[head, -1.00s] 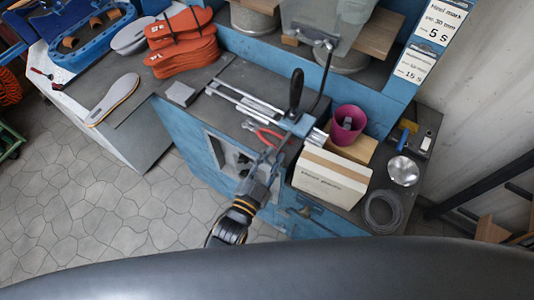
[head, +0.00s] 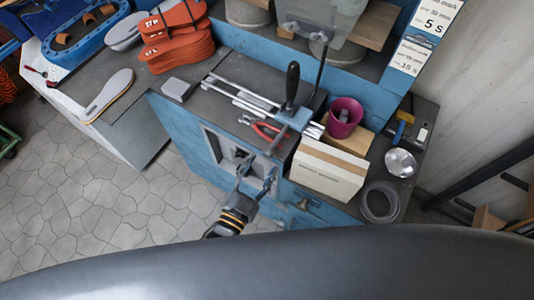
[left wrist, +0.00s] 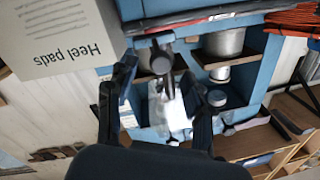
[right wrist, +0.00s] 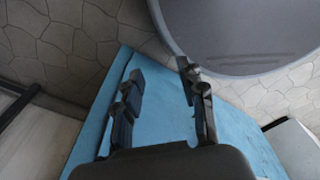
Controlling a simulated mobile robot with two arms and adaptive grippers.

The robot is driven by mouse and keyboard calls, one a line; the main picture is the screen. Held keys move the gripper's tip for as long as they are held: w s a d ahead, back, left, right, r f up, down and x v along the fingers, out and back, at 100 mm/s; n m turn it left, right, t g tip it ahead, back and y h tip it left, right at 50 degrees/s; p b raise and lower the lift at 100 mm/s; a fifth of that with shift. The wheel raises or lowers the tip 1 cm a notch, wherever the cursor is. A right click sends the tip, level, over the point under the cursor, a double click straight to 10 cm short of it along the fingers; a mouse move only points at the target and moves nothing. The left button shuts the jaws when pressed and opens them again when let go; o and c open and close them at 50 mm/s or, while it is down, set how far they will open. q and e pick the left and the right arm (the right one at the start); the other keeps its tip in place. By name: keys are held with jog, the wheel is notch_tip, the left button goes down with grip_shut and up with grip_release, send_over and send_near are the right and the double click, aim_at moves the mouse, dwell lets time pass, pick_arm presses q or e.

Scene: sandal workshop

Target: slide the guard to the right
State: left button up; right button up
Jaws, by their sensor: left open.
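The guard looks to be the clear panel (head: 314,20) at the top of the head view, above the grinding wheels, with a dark rod hanging from it. My left gripper (head: 257,170) is open and empty, low in front of the blue bench and apart from the panel. In the left wrist view its fingers (left wrist: 160,98) stand apart, with the bench's open shelves beyond. My right gripper (right wrist: 163,88) shows only in its wrist view. It is open and empty over a blue surface, with no guard in sight there.
Red pliers (head: 262,128), a magenta cup (head: 344,116) and a metal bowl (head: 400,162) are nearby. Orange soles (head: 177,40) are stacked at the left.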

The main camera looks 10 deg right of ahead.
pick_arm(q)
jog(key=v, duration=0.6)
jog(key=shift+s, duration=0.35)
jog(key=shift+a, duration=0.15)
